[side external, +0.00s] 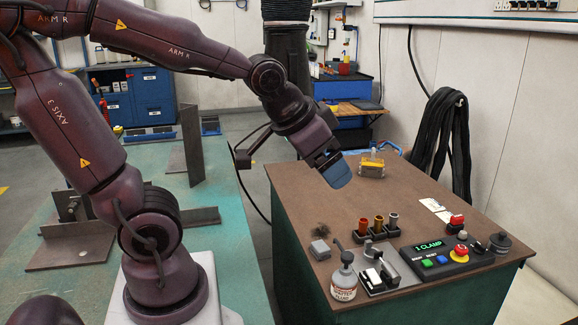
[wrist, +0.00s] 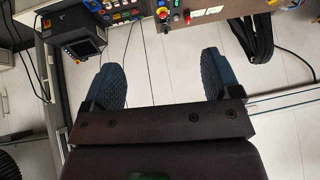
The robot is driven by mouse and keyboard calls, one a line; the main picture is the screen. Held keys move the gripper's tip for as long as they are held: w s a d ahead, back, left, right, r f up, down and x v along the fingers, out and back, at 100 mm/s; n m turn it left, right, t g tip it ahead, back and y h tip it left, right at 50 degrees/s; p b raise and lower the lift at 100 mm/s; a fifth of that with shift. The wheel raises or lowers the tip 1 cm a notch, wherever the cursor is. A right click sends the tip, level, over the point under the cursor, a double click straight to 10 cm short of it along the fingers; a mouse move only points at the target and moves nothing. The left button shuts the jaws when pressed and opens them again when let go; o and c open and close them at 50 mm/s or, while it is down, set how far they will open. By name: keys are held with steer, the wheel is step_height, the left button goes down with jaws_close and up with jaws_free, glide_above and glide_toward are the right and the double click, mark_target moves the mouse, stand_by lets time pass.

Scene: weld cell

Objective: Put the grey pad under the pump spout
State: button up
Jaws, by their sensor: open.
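A small grey pad (side external: 319,249) lies on the brown bench top, near its front left edge. A bottle (side external: 344,285) with a white label and a dark pump head stands in front of the pad, to its right. My gripper (side external: 335,172) is above the far left part of the bench, well away from both. In the wrist view my gripper (wrist: 162,80) has its two dark fingers wide apart with nothing between them. I cannot pick out the pad in that view.
Behind the pad are a dark wiry tuft (side external: 322,229) and a rack of coloured cylinders (side external: 378,224). A metal device (side external: 379,276) and a control box (side external: 438,256) stand right of the bottle. A yellow container (side external: 371,168) is at the back. The bench's middle is clear.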

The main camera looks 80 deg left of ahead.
steer(key=shift+o, duration=0.4)
steer(key=s+d+r+g+h, duration=0.1)
steer(key=s+d, duration=0.3)
steer(key=s, duration=0.3)
steer(key=shift+d+r+m, duration=0.2)
steer(key=shift+r+m, duration=0.1)
steer(key=shift+a, duration=0.1)
